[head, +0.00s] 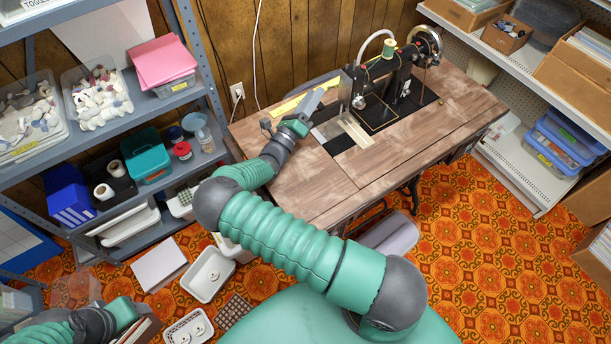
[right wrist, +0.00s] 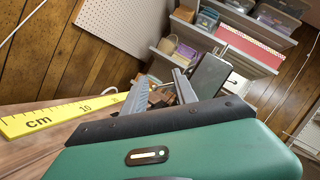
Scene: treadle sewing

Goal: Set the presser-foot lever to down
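The black sewing machine (head: 400,75) stands on the wooden table, with a green thread spool (head: 390,47) on top and a handwheel (head: 427,42) at its right end. Its needle end is on the left, near my right gripper (head: 314,101). The presser-foot lever is too small to make out. My right gripper is left of the machine head, apart from it, above the table. In the right wrist view its two grey fingers (right wrist: 162,91) stand apart with nothing held. My left gripper (head: 124,312) is low at the left edge; its fingers are not clear.
A yellow ruler (head: 287,106) lies on the table (head: 440,125) behind my right gripper; it also shows in the right wrist view (right wrist: 68,116). Grey shelves (head: 110,110) with bins stand left, white shelves (head: 510,65) right. The table's front right is clear.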

